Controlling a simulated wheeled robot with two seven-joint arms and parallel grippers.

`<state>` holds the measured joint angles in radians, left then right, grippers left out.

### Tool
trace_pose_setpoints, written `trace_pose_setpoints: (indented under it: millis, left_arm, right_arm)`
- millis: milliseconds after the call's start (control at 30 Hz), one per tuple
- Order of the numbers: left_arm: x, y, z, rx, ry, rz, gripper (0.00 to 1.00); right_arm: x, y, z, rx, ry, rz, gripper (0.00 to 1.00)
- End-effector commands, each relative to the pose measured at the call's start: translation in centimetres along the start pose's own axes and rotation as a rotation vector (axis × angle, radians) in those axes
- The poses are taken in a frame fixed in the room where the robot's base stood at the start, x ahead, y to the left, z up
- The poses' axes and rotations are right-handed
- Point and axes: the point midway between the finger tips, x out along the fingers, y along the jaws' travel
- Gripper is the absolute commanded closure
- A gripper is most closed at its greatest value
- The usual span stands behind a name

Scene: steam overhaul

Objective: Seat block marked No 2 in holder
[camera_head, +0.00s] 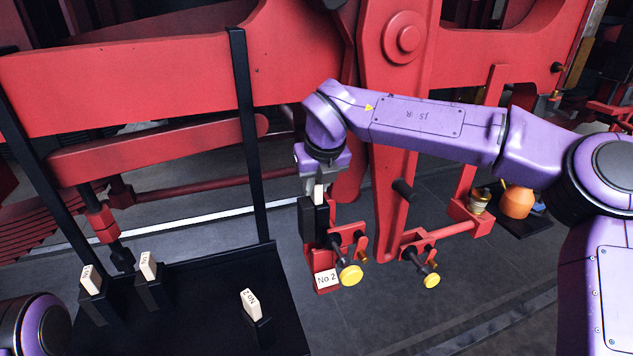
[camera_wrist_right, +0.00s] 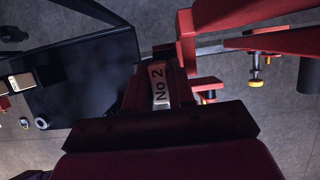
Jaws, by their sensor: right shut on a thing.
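My right gripper (camera_head: 318,182) points down and is shut on a black block (camera_head: 308,222) with a white tag at its top. The tag's writing is not readable in the head view. The block stands upright at the red holder (camera_head: 328,287), whose white plate reads "No 2" (camera_head: 327,278). I cannot tell whether the block is inside the holder or just above it. In the right wrist view a white "No 2" label (camera_wrist_right: 159,84) shows just beyond the dark gripper parts. My left gripper is out of view.
A black tray (camera_head: 205,285) at lower left holds several black blocks with white tags, one reading "No 2" (camera_head: 250,303). A black post (camera_head: 248,130) rises behind it. Yellow-ended knobs (camera_head: 350,275) stick out right beside the holder. Red machine beams stand behind.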

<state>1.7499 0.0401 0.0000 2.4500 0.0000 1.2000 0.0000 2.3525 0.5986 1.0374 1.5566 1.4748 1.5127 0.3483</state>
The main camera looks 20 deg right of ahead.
Motion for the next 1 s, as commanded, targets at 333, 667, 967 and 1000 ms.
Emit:
trace_pose_setpoints:
  millis: [333, 667, 967, 1000]
  left_arm:
    - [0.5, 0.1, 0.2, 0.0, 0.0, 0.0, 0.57]
    - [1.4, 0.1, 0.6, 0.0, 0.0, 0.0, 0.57]
    - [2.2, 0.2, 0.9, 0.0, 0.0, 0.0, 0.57]
    - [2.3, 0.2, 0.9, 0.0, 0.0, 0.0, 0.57]
  right_arm:
    - [0.6, 0.0, -0.2, 0.0, -0.003, 0.001, 1.0]
    - [1.7, 0.0, -0.7, 0.0, -0.003, 0.001, 1.0]
    - [2.7, 0.0, -1.1, 0.0, -0.003, 0.001, 1.0]
    - [2.9, 0.0, -1.2, 0.0, -0.003, 0.001, 1.0]
